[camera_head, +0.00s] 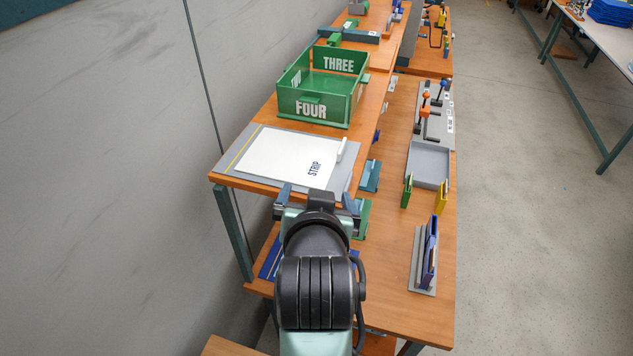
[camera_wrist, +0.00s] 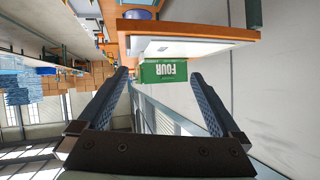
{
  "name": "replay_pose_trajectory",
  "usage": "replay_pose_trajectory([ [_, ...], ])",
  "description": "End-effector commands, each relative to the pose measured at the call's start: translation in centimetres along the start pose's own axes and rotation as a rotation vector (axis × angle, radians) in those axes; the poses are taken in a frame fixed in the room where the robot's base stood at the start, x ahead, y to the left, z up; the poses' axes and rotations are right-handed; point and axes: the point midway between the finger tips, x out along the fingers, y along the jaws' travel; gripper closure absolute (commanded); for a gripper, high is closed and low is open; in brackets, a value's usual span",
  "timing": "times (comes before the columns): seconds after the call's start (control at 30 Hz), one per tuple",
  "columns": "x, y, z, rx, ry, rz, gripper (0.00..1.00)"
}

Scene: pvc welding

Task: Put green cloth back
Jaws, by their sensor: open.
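I cannot make out a green cloth in either view. My gripper (camera_head: 318,197) is at the near end of the bench, close to the edge of the upper shelf. In the wrist view my gripper (camera_wrist: 160,76) has its two fingers wide apart with nothing between them. A green open box (camera_head: 318,90) marked FOUR and THREE stands on the upper shelf beyond the gripper. Its FOUR side also shows upside down in the wrist view (camera_wrist: 164,72), seen between the fingers and apart from them. The box's inner floor looks empty.
A grey board with a white STRIP plate (camera_head: 285,160) lies on the shelf before the box. The lower bench top (camera_head: 385,260) holds a grey tray (camera_head: 430,165), a purple-and-grey stand (camera_head: 428,262) and small clamps. A wall (camera_head: 120,180) bounds the left; open floor (camera_head: 530,220) is at right.

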Motion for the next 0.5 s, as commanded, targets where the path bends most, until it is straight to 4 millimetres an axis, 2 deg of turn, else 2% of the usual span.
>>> replay_pose_trajectory([
  [0.03,-1.7,-0.8,-5.2,-0.017,0.15,-0.023,0.0],
  [0.1,-4.9,-1.9,-11.6,-0.043,0.352,-0.049,0.0],
  [0.17,-8.5,-2.7,-16.5,-0.065,0.525,-0.067,0.0],
  [0.2,-11.1,-3.1,-19.5,-0.078,0.638,-0.077,0.0],
  [0.27,-15.3,-3.7,-23.1,-0.095,0.797,-0.088,0.0],
  [0.3,-18.0,-4.0,-25.1,-0.106,0.895,-0.092,0.0],
  [0.33,-20.0,-4.2,-26.3,-0.113,0.961,-0.095,0.0],
  [0.4,-24.1,-4.5,-28.4,-0.125,1.095,-0.098,0.0],
  [0.5,-28.3,-4.8,-29.9,-0.135,1.227,-0.099,0.0],
])
